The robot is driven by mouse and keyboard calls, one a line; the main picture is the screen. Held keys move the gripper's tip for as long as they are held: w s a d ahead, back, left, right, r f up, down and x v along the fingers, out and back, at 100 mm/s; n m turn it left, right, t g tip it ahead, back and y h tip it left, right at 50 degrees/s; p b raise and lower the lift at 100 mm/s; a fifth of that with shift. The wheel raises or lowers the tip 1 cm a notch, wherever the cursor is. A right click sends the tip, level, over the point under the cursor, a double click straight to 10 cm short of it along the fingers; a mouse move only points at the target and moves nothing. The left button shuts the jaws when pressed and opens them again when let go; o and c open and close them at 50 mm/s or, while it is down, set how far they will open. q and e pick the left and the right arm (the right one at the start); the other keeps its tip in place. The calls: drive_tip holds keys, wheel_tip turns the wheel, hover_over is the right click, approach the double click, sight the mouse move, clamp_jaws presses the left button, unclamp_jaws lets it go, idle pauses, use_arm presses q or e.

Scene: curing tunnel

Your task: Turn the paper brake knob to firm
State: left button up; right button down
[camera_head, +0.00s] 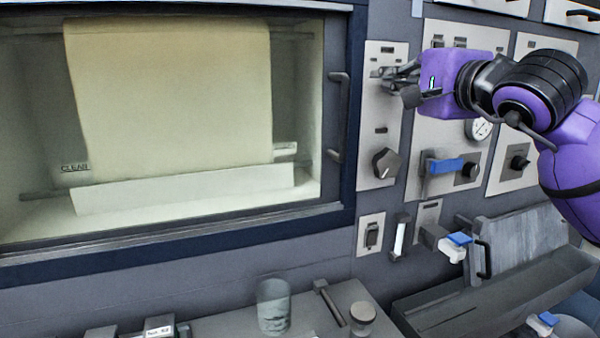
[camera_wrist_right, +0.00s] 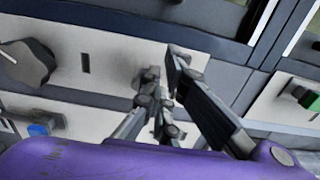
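My right gripper (camera_head: 394,84) reaches in from the right to the upper part of a narrow pale control plate (camera_head: 381,110) beside the dryer window. In the right wrist view its fingers (camera_wrist_right: 162,80) are close to the plate, by a small grey part (camera_wrist_right: 150,74) that they partly hide. I cannot tell whether the fingers grip this part. A dark pointer knob (camera_head: 385,162) is lower on the same plate, clear of the gripper; it also shows in the right wrist view (camera_wrist_right: 28,62). No label reading paper brake or firm is legible. My left gripper is not in view.
A window (camera_head: 190,120) with a hanging pale sheet fills the left; its dark handle (camera_head: 338,118) stands out near the plate. A blue lever (camera_head: 443,166) and a gauge (camera_head: 479,129) are on the panel right. A grey trough (camera_head: 500,292) juts out below.

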drive_tip(key=shift+r, duration=0.3)
drive_tip(key=v, duration=0.1)
drive_tip(key=b+v, duration=0.1)
drive_tip(key=v, duration=0.3)
drive_tip(key=shift+s+a+f, duration=0.2)
drive_tip(key=shift+s+a, duration=0.1)
idle(0.4)
